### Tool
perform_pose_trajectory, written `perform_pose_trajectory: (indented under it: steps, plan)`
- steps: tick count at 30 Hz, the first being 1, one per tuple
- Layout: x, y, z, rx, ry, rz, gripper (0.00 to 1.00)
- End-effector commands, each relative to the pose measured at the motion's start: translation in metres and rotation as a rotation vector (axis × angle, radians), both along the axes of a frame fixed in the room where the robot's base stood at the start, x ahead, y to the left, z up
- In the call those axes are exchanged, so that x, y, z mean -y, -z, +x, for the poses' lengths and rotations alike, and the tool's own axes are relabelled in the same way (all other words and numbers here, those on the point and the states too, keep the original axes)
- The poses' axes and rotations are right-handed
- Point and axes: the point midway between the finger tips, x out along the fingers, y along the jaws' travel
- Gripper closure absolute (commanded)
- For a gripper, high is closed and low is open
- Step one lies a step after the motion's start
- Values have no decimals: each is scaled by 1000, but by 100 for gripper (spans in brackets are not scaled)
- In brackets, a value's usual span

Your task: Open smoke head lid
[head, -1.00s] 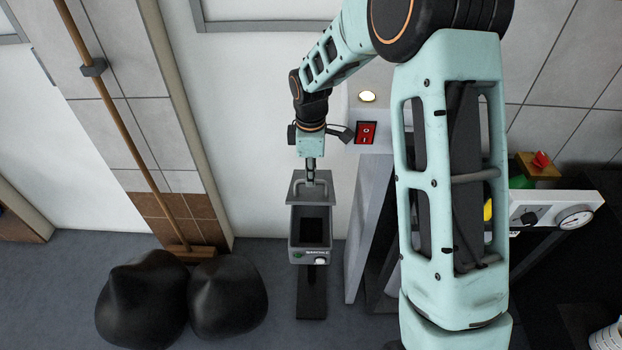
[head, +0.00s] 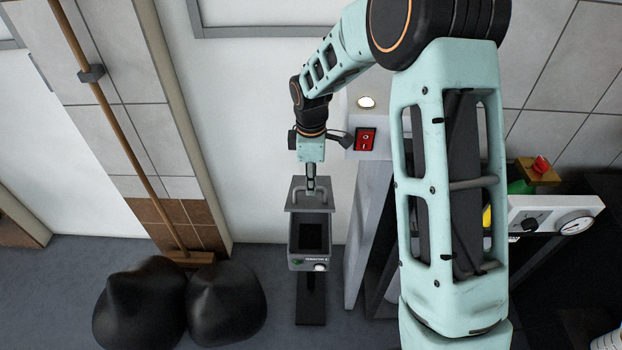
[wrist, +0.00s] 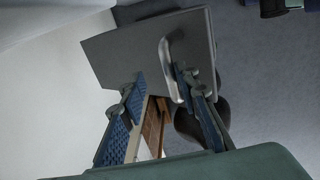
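The smoke head is a grey box (head: 309,262) on a dark foot, with a dark hollow showing on its upper side. Its grey lid (head: 296,203) with a bar handle stands raised at the back of the box, so the box looks open. In the wrist view the lid (wrist: 115,50) fills the upper middle, and its silver handle (wrist: 166,60) shows near the right finger. My gripper (head: 311,185) is at the lid's handle. In the wrist view my gripper (wrist: 160,80) has its fingers apart, the right one at or through the handle. Exact contact is unclear.
A red switch (head: 366,139) and a lit round lamp (head: 366,102) are right of the gripper. A broom (head: 122,130) leans on the left wall above two black bags (head: 140,305). A white panel with a gauge (head: 550,215) is at the right.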

Motion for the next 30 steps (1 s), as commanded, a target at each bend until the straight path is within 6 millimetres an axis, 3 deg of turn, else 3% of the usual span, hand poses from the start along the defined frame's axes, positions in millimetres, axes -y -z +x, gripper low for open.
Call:
perform_pose_trajectory:
  steps: [12,16,30]
  plan:
    - [-2,-1,-1,-1,-1,2,73]
    - [-2,-10,-1,0,0,3,73]
    - [-2,-100,-7,2,0,3,73]
